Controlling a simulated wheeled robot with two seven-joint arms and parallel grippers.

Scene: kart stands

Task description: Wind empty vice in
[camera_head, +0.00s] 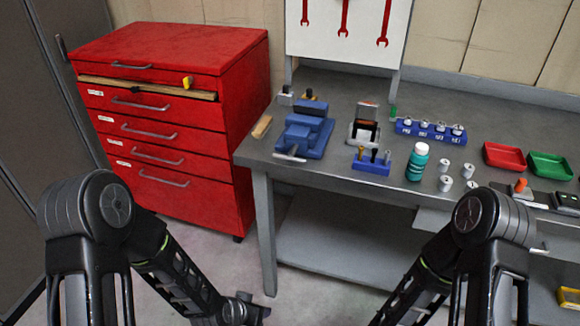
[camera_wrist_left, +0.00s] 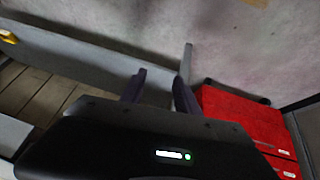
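The blue vice (camera_head: 305,132) stands at the left front corner of the grey workbench (camera_head: 335,175). Its silver handle bar (camera_head: 290,157) sticks out at the front edge. I see nothing clamped in it, though the gap between its jaws is too small to judge. My left arm hangs low in front of the bench, below and apart from the vice. In the left wrist view my left gripper (camera_wrist_left: 159,80) has its two dark fingers apart with nothing between them. My right arm enters at the lower right of the head view, and its gripper is out of frame.
A red drawer cabinet (camera_head: 180,118) stands left of the bench, its top drawer partly open. On the bench are a blue tool holder (camera_head: 371,164), a green bottle (camera_head: 418,163), several metal cylinders, a red tray (camera_head: 504,158) and a green tray (camera_head: 550,167). The floor between cabinet and bench is clear.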

